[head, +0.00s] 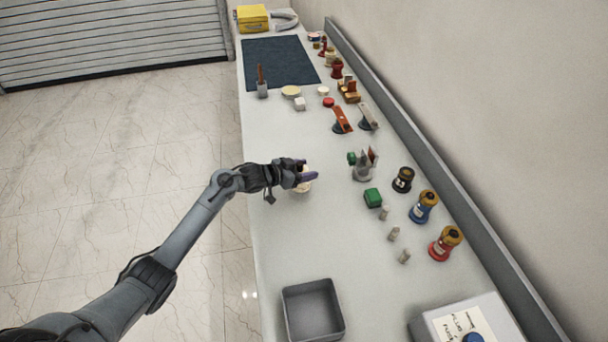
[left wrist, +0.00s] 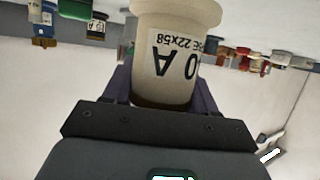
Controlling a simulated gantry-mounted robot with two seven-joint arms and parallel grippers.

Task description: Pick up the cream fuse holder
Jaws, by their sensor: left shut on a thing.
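The cream fuse holder (left wrist: 168,70) fills the top middle of the left wrist view, with a printed label reading "0 A" and "22x58" upside down. It sits between the fingers of my left gripper (head: 309,177), which is shut on it. In the head view only part of the cream holder (head: 303,187) shows beside and below the purple finger; the rest is hidden by the gripper. The gripper is low over the bench near its left edge. I cannot tell whether the holder touches the bench. My right gripper is not in view.
A grey open bin (head: 289,322) stands at the near end of the bench (head: 285,235). A raised ledge runs along the wall.

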